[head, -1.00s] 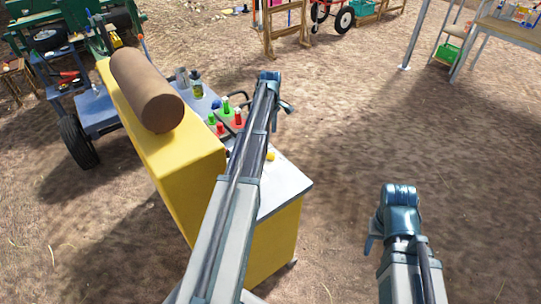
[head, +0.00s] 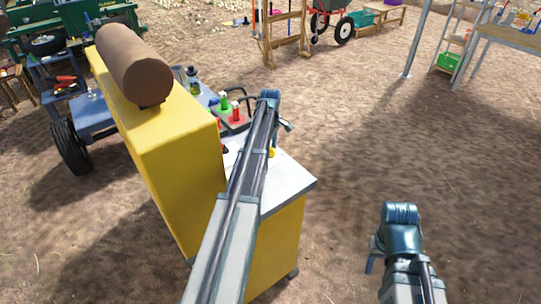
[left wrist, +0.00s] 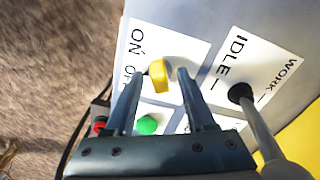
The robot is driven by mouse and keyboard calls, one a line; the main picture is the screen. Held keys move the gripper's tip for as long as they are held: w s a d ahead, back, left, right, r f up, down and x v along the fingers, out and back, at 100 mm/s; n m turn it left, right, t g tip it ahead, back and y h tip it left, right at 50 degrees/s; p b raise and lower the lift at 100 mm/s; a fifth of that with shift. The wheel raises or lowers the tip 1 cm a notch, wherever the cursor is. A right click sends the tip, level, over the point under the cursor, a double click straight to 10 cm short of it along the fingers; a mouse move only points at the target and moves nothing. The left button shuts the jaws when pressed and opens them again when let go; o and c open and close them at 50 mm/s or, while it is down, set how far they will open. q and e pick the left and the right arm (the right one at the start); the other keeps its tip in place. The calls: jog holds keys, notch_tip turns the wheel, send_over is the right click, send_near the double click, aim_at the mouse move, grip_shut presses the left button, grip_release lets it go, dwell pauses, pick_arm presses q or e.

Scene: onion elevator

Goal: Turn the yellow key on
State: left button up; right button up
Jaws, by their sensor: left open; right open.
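The yellow key (left wrist: 158,75) is on a light panel in the left wrist view, beside a white label reading ON and a partly hidden OFF. My left gripper (left wrist: 160,80) is open, with one finger on each side of the key; I cannot tell whether they touch it. In the head view, a small yellow bit of the key (head: 271,152) shows beside my left arm, which hides most of that gripper. My right gripper (head: 374,256) is low on the right, over bare ground, mostly hidden behind its own arm, away from the machine.
The yellow machine body (head: 165,150) carries a brown cylinder (head: 135,62). Open ground is on the right.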

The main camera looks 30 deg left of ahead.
pick_arm(q)
jog(key=shift+f, duration=0.15)
jog(key=shift+c, duration=0.3)
grip_shut()
jog(key=m, duration=1.1)
jog(key=shift+m, duration=0.6)
dwell(0.5)
jog(key=shift+o, duration=0.3)
grip_release()
